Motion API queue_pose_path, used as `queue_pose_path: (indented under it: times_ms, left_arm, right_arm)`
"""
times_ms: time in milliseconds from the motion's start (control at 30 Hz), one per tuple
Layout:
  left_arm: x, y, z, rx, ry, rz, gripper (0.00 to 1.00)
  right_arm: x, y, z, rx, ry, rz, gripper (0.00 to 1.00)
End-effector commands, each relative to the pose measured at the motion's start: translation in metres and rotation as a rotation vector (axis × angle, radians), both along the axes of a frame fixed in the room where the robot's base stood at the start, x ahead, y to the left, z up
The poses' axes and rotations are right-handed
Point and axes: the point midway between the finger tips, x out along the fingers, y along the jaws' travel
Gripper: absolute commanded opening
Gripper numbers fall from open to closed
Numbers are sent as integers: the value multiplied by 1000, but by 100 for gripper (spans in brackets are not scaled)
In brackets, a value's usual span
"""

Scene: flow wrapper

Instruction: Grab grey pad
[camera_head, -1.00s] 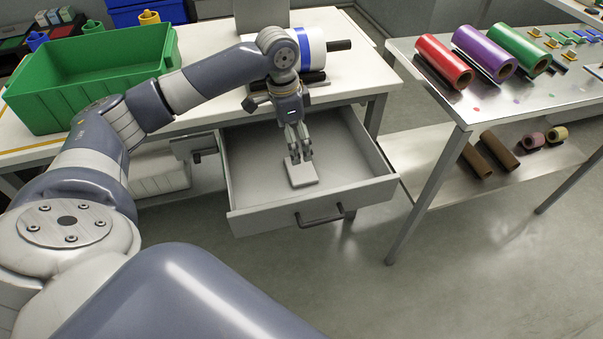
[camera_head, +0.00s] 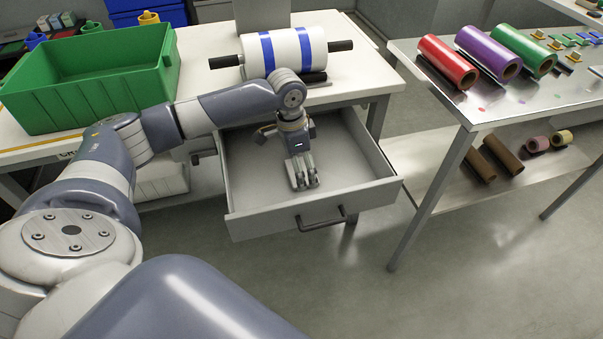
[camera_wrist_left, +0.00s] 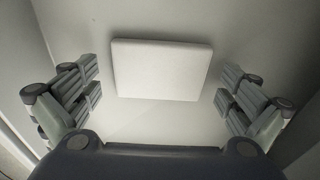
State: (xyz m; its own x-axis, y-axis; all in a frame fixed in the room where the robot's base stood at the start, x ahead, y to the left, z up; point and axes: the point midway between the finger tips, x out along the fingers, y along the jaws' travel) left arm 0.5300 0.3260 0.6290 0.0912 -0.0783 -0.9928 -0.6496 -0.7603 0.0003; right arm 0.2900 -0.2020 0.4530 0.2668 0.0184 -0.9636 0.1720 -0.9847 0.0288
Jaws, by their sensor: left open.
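The grey pad (camera_wrist_left: 160,68) is a pale, flat rectangle lying on the drawer floor. In the left wrist view it sits between and slightly beyond the two open fingers of my left gripper (camera_wrist_left: 160,95), with a gap on either side. In the head view my left gripper (camera_head: 303,183) points down inside the open drawer (camera_head: 350,165) and hides the pad. The gripper holds nothing. My right gripper is not in view.
The drawer's walls and front with its handle (camera_head: 321,218) surround the gripper. A green bin (camera_head: 90,85) and a white roll with blue bands (camera_head: 288,52) rest on the table above. A metal table (camera_head: 490,105) with coloured rolls stands to the right.

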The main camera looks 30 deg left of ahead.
Motion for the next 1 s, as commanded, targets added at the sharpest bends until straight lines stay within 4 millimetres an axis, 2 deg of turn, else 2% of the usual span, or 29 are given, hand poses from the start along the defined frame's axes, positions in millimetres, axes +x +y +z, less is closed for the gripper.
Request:
queue_pose_path:
  times_ms: [167,367,733,900,967,1000]
  left_arm:
    - [0,0,0,0,0,0,100]
    - [0,0,0,0,0,0,70]
    - [0,0,1,0,0,0,69]
    - [0,0,8,0,-1,0,69]
    - [1,0,14,0,-3,0,69]
    - [1,0,19,0,-3,0,69]
  right_arm:
    - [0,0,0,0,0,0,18]
    - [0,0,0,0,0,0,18]
    - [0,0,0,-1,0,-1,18]
    - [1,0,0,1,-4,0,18]
    - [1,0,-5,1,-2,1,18]
    - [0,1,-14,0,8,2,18]
